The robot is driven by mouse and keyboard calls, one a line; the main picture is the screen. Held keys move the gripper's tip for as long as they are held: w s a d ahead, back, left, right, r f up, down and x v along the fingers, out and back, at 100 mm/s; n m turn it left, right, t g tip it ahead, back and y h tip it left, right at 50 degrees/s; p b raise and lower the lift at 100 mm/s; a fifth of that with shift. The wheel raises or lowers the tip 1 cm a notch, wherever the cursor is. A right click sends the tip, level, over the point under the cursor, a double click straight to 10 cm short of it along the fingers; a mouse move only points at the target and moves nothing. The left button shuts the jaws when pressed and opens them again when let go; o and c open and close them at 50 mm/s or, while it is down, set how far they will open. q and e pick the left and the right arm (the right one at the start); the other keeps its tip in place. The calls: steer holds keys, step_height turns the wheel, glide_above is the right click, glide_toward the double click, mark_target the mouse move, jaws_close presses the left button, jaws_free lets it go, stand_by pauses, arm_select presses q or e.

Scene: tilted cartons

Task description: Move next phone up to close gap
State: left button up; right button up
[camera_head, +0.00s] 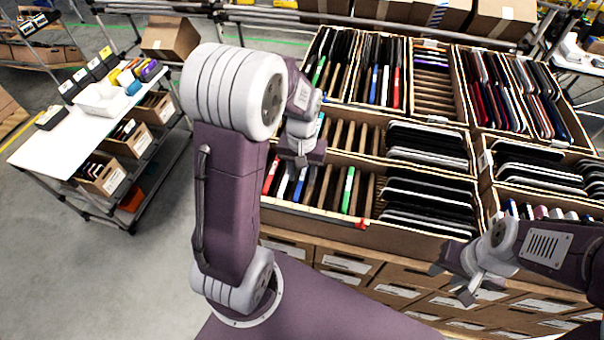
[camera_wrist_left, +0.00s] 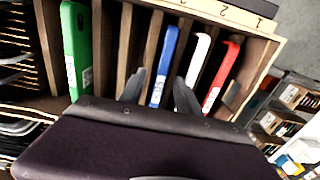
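In the left wrist view, a green phone (camera_wrist_left: 76,45), a blue phone (camera_wrist_left: 164,60), a white phone (camera_wrist_left: 196,62) and a red phone (camera_wrist_left: 221,75) stand tilted in a slotted carton. Empty slots lie between the green and blue phones. My left gripper (camera_wrist_left: 160,90) is open, its fingers apart on either side of the blue phone's line, with no visible contact. In the head view my left gripper (camera_head: 302,155) is above this carton's row, which shows the red (camera_head: 271,175) and green (camera_head: 348,190) phones. My right gripper (camera_head: 452,284) is open and empty in front of the cartons.
Dark devices (camera_head: 430,200) fill the right part of the same carton. More cartons with phones (camera_head: 380,85) stand behind and to the right (camera_head: 510,90). A white side table (camera_head: 80,125) with bins stands at the left, with clear floor before it.

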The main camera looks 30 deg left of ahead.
arm_select(q)
steer(key=shift+r, duration=0.1)
step_height(320, 180, up, 9)
steer(key=shift+b, duration=0.3)
stand_by(0.4)
step_height(320, 180, up, 7)
steer(key=p, duration=0.7)
